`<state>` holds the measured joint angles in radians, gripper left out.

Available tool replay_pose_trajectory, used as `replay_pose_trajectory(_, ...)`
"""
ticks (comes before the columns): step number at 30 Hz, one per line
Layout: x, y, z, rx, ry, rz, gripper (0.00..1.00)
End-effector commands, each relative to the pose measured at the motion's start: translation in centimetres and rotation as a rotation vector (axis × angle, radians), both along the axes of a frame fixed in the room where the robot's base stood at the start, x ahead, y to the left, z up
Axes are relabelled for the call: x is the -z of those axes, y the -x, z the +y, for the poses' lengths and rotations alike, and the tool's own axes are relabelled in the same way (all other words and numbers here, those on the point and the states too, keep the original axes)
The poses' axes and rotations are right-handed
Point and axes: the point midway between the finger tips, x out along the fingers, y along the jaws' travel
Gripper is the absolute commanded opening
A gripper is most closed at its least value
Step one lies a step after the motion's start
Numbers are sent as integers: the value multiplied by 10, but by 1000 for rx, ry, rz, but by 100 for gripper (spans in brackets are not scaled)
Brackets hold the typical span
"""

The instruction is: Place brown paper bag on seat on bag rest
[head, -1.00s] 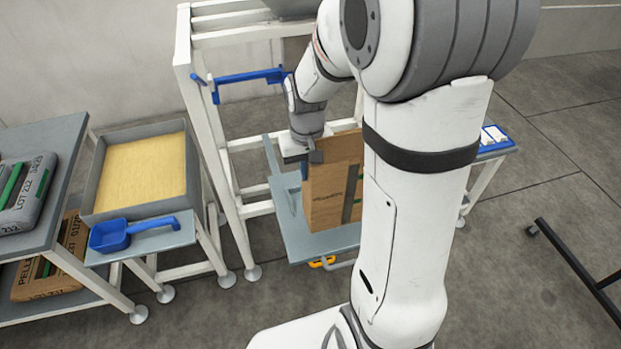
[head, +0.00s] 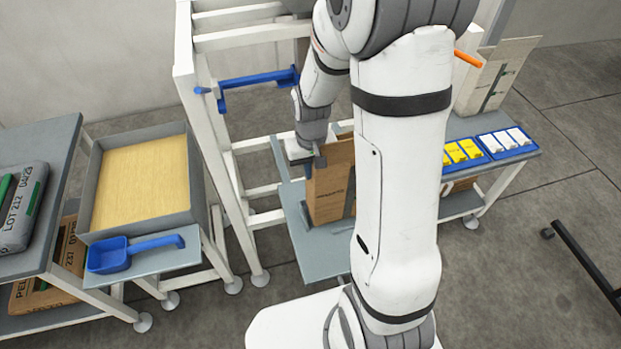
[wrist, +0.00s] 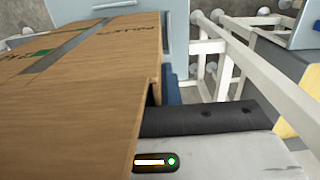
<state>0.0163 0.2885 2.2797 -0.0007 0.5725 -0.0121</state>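The brown paper bag (head: 328,190) stands upright over the grey-blue platform (head: 322,262) of the white frame, probably the bag rest. I cannot tell whether its base touches the platform. My gripper (head: 312,163) is at the bag's upper left edge and looks shut on it, with one dark finger against the near face. In the wrist view the bag (wrist: 80,90) fills the left side, close along the gripper body; the fingertips are hidden. My arm covers the bag's right part and some of the platform.
White posts (head: 208,140) and a blue bar (head: 255,82) stand close left of the gripper. A tray of yellow material (head: 140,180), a blue scoop (head: 112,255) and a grey sack (head: 20,210) are at left. A table with blue trays (head: 505,142) is at right.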

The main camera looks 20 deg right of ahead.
Motion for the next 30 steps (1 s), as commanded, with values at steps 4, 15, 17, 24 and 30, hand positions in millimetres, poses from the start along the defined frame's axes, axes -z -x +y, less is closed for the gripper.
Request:
replay_pose_trajectory(4, 23, 1, 0, 0, 0, 4, 0)
replay_pose_trajectory(15, 31, 0, 0, -1, 0, 0, 0)
replay_pose_trajectory(17, 34, 0, 0, -1, 0, 0, 0)
replay_pose_trajectory(24, 33, 0, 1, -1, 0, 0, 20)
replay_pose_trajectory(30, 33, 0, 1, -2, 0, 0, 25)
